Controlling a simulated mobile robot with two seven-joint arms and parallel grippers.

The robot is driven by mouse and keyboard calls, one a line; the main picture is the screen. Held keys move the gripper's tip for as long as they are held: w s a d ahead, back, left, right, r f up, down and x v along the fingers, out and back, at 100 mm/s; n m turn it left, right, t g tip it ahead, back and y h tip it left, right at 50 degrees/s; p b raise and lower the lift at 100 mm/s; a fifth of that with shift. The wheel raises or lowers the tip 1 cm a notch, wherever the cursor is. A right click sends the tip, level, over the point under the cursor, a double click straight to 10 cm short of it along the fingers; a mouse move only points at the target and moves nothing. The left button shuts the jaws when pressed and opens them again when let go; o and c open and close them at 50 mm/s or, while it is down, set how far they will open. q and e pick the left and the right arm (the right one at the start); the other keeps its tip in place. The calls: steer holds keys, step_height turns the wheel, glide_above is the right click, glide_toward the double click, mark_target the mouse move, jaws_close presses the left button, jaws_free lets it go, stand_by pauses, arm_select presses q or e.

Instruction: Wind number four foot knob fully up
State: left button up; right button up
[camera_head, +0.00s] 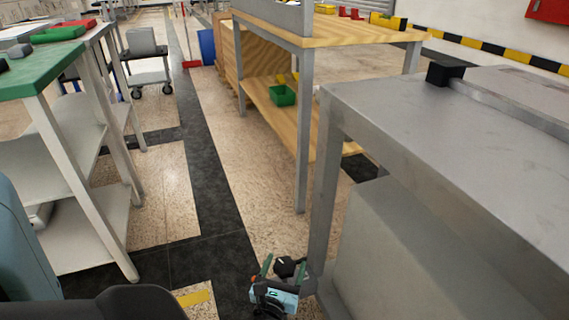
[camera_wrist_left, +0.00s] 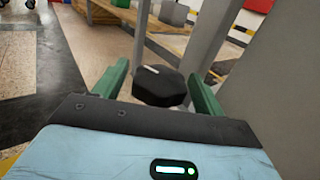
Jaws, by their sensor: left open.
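A black faceted foot knob (camera_head: 285,267) with a white line on it is low at the near leg of the grey metal table (camera_head: 430,130). In the left wrist view the knob (camera_wrist_left: 160,87) lies between the two green fingers of my left gripper (camera_wrist_left: 158,70). The fingers are spread on either side of it, with narrow gaps; I cannot tell whether either touches. The left gripper (camera_head: 284,262) also shows at the bottom of the head view. No number on the knob can be read. My right gripper is out of view.
The table leg (camera_head: 321,190) and a grey panel (camera_head: 410,250) stand right beside the left gripper. A wooden bench (camera_head: 330,30) is beyond, and a green-topped shelf unit (camera_head: 30,80) is at the left. The floor between them is open.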

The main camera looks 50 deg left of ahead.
arm_select(q)
steer(key=p+v, duration=0.1)
steer(key=v, duration=0.6)
steer(key=shift+s+d, duration=0.2)
steer(key=shift+s, duration=0.15)
